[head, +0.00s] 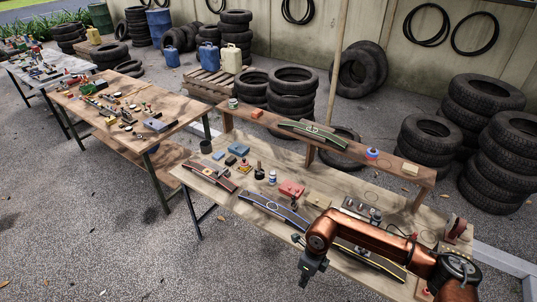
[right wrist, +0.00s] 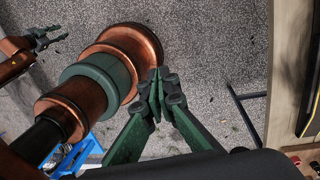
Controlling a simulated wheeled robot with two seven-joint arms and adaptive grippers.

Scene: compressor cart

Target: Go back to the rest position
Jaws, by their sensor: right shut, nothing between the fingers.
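My right gripper (head: 306,279) hangs at the end of the copper arm in the head view, off the front edge of the near workbench. In the right wrist view its green fingers (right wrist: 160,88) meet at the tips with nothing between them, above grey gravel. My left gripper does not show in the head view. In the right wrist view what looks like my left gripper (right wrist: 46,37) is at the upper left, with its dark fingers apart and nothing seen between them.
The near workbench (head: 228,204) bears strips, a red box (head: 291,189) and small parts, with a raised shelf (head: 395,168) behind. Its edge is close beside the right arm. A second workbench (head: 92,98) stands to the left. Gravel in front (head: 120,240) is clear. Tyres (head: 430,140) stand behind.

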